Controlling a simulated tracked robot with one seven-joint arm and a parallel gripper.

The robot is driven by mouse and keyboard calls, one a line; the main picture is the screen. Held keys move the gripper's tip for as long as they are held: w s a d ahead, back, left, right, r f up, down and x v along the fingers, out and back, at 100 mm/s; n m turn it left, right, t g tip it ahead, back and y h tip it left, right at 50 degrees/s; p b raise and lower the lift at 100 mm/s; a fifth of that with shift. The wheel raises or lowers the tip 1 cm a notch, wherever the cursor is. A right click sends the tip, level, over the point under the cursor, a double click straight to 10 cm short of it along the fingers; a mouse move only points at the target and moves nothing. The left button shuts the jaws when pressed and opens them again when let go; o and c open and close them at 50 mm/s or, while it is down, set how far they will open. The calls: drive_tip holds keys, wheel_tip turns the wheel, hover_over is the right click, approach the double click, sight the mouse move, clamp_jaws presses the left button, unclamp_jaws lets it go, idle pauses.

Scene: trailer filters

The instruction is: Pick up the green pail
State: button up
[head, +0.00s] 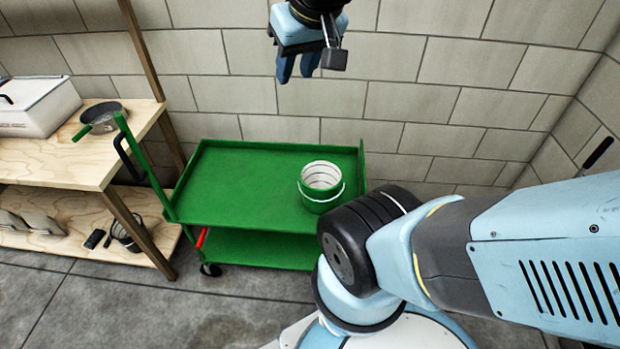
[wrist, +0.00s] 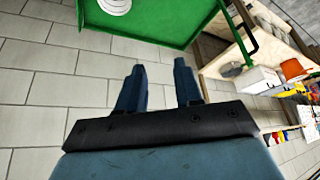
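The green pail (head: 321,187) stands upright on the top shelf of a green cart (head: 230,180), near the shelf's right end. Its inside is white with rings, and a thin wire handle hangs at its rim. In the wrist view the pail's white inside (wrist: 116,5) shows at the top edge, partly cut off. My gripper (head: 296,76) is high in front of the block wall, above and apart from the pail. In the wrist view its two dark blue fingers (wrist: 160,72) are spread with a gap between them and nothing in it.
A wooden shelf unit (head: 80,157) stands left of the cart, with a white box (head: 38,108) and a dark pan (head: 104,115) with a green handle on top. The left part of the cart's top is empty. The block wall (head: 440,100) is close behind.

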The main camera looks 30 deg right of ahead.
drive_tip(key=w+d+f+m+g+y, duration=0.1)
drive_tip(key=w+d+f+m+g, duration=0.2)
drive_tip(key=w+f, duration=1.35)
drive_tip(key=w+d+f+m+g, duration=0.1)
drive_tip(key=d+f, duration=0.2)
drive_tip(key=f, duration=0.9)
drive_tip(key=w+d+f+m+g+h, duration=0.1)
drive_tip(key=d+f, duration=0.2)
drive_tip(key=f, duration=1)
drive_tip(key=w+d+f+m+h, duration=0.1)
drive_tip(key=w+d+f, duration=0.1)
drive_tip(key=f, duration=1)
drive_tip(key=shift+d+f+g, duration=0.35)
drive_tip(key=shift+d+g, duration=0.05)
drive_tip(key=shift+c, duration=0.3)
clamp_jaws()
